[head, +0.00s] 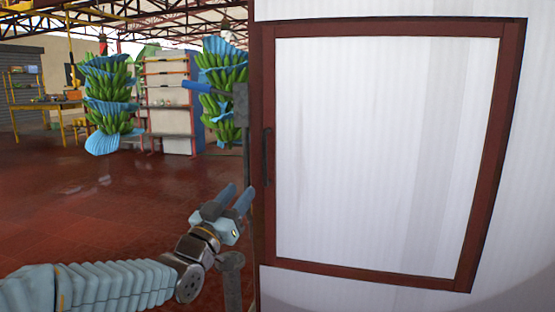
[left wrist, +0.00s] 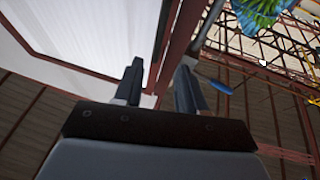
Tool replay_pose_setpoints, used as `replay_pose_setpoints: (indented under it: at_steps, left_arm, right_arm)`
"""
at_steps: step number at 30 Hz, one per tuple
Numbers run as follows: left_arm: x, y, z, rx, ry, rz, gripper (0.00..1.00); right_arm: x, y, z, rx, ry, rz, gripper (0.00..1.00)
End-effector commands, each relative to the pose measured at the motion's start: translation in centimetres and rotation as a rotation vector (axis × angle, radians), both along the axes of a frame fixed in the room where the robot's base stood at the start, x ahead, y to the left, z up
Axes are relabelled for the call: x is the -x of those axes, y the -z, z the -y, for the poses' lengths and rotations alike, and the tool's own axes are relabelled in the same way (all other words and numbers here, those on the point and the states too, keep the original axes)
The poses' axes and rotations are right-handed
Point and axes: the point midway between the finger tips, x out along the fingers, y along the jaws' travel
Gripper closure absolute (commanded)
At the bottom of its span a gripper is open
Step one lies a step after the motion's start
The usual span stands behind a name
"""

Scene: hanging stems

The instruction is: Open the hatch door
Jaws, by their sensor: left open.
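The hatch door (head: 390,150) is a white panel in a dark red frame, set in a white wall, and it looks shut. Its dark upright handle (head: 267,157) is on the door's left edge. My left gripper (head: 237,198) is open and empty, below and to the left of the handle, apart from it in the head view. In the left wrist view the open fingers (left wrist: 158,82) point toward the frame's edge, with the white door panel (left wrist: 95,35) at upper left. My right gripper is not in view.
A dark metal post with a blue lever (head: 203,88) stands just left of the door, close to my left gripper. Banana bunches (head: 108,95) with blue covers hang behind. A shelf unit (head: 168,105) and a yellow table (head: 45,106) stand farther back. The red floor (head: 90,200) at left is clear.

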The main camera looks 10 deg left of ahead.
Motion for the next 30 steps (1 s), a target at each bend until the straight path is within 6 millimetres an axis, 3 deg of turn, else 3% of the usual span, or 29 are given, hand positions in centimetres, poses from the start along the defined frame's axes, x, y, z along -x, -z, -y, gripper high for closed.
replay_pose_setpoints:
  at_steps: [5, 19, 24, 30]
  left_arm:
    - [-1.4, -1.5, 0.4, -0.004, 0.001, 0.015, 0.6]
    - [-10.4, -5.2, 2.5, -0.001, 0.002, 0.012, 0.6]
    - [-11.8, -5.7, 2.9, -0.003, 0.001, 0.011, 0.6]
    - [-12.2, -5.7, 3.0, -0.003, 0.001, 0.011, 0.6]
  right_arm:
    - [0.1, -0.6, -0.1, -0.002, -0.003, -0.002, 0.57]
    - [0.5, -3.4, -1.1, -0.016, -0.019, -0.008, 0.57]
    - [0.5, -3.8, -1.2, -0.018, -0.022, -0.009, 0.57]
    - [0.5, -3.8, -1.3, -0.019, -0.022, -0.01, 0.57]
